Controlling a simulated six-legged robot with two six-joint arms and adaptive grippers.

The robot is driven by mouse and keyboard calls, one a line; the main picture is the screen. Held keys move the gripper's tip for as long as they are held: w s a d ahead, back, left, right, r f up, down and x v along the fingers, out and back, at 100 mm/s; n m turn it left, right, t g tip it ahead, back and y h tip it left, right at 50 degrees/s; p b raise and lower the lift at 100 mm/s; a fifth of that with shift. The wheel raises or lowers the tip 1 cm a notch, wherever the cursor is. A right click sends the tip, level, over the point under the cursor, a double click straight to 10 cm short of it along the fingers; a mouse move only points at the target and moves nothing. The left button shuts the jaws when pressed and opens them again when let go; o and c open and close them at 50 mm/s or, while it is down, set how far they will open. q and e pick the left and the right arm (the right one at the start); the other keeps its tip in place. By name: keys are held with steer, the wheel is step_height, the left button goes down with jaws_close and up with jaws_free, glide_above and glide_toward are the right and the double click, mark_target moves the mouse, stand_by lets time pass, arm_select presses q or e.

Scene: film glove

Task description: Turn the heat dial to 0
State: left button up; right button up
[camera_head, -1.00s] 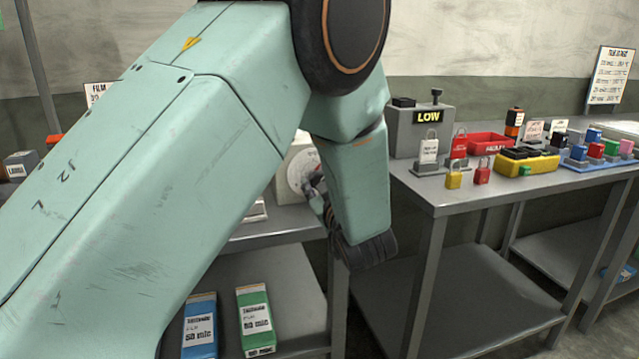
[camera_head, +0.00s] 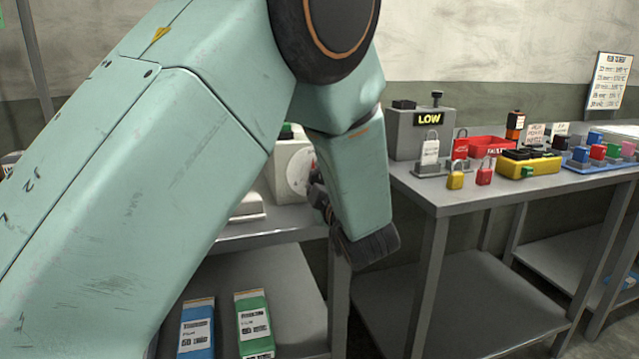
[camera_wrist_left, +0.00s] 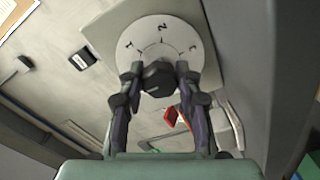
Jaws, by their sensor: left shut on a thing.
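The heat dial's black knob (camera_wrist_left: 159,78) sits at the middle of a round white scale (camera_wrist_left: 165,40) in the left wrist view. The numbers 1, 2 and 3 show on the scale; no 0 is in sight, and the knob's pointer setting cannot be read. My left gripper (camera_wrist_left: 160,80) is shut on the knob, with one finger at each side. In the head view my left arm hides much of the white dial housing (camera_head: 288,160), and my left gripper (camera_head: 318,192) shows only in part beside it. My right gripper is not in view.
A grey table (camera_head: 450,195) at the right holds a grey box with a LOW display (camera_head: 428,119), padlocks, a red tray (camera_head: 487,147) and a yellow case (camera_head: 528,166). Blue (camera_head: 197,325) and green (camera_head: 254,322) cartons stand on the lower shelf.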

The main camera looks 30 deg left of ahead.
arm_select(q)
steer(key=shift+r, duration=0.25)
steer(key=o, duration=1.2)
steer(key=shift+f, duration=0.15)
